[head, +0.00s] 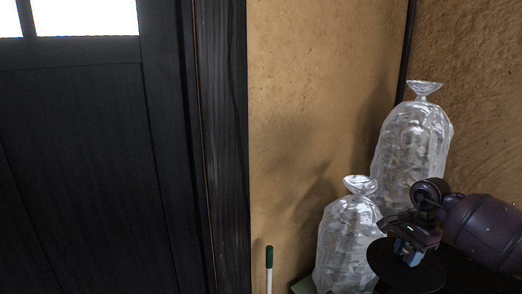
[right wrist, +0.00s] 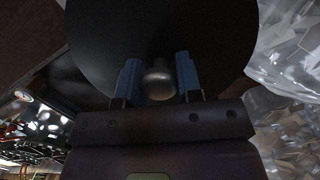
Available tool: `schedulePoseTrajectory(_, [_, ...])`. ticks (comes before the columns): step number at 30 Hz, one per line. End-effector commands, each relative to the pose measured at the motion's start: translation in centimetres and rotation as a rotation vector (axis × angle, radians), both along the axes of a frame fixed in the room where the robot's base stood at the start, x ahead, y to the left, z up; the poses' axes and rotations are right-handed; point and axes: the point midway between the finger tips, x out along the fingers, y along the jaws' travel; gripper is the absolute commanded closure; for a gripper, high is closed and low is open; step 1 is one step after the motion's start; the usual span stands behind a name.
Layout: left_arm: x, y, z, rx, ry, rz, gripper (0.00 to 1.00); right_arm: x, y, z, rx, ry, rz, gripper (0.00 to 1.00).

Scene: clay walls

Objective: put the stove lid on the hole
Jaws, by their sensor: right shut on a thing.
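The stove lid (head: 425,272) is a dark round disc at the lower right of the head view. It fills the upper middle of the right wrist view (right wrist: 220,35), with a rounded metallic knob (right wrist: 158,84) on it. My right gripper (head: 404,252) is over the lid, its blue fingers on both sides of the knob, shut on it. The same fingers show in the right wrist view (right wrist: 158,78). The hole cannot be made out in either view. My left gripper is not in view.
Two clear tied bags (head: 348,240) (head: 415,140) stand by the clay wall (head: 310,100), close to my right gripper. A dark door (head: 90,150) fills the left. Blurred cluttered items (right wrist: 35,130) show lower left in the wrist view.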

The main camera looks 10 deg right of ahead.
Motion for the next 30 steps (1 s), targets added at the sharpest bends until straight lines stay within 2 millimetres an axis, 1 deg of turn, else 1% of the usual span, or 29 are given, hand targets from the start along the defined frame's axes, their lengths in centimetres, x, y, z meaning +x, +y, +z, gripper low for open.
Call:
schedulePoseTrajectory(1, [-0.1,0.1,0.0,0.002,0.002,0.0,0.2,-0.2,1.3,0.3,0.001,-0.005,0.095,1.0])
schedulePoseTrajectory(5, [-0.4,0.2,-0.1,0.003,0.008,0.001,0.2,-1.2,4.4,0.1,0.0,-0.004,0.356,1.0])
schedulePoseTrajectory(8, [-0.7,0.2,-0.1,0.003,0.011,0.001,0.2,-2.2,7.1,0.1,0.0,-0.006,0.568,1.0])
schedulePoseTrajectory(11, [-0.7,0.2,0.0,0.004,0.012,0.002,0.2,-3.7,10.1,-0.1,0.0,-0.006,0.796,1.0])
schedulePoseTrajectory(12, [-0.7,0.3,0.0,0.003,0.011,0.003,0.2,-4.4,11.6,-0.1,0.0,-0.006,0.896,1.0])
schedulePoseTrajectory(15, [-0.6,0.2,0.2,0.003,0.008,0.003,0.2,-6.6,14.8,-0.1,-0.001,-0.006,1.098,1.0])
schedulePoseTrajectory(18, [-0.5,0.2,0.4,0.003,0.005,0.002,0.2,-8.6,17.5,-0.1,-0.001,-0.006,1.21,1.0])
schedulePoseTrajectory(21, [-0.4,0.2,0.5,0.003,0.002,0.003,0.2,-10.3,19.6,-0.1,-0.001,-0.005,1.285,1.0])
schedulePoseTrajectory(24, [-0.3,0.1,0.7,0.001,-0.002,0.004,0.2,-11.4,21.0,0.0,-0.002,-0.006,1.338,1.0])
schedulePoseTrajectory(27, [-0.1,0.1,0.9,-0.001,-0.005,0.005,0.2,-11.4,21.7,0.2,-0.003,-0.006,1.356,1.0])
schedulePoseTrajectory(30, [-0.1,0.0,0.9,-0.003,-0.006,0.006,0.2,-11.2,21.8,0.6,-0.003,-0.004,1.357,1.0])
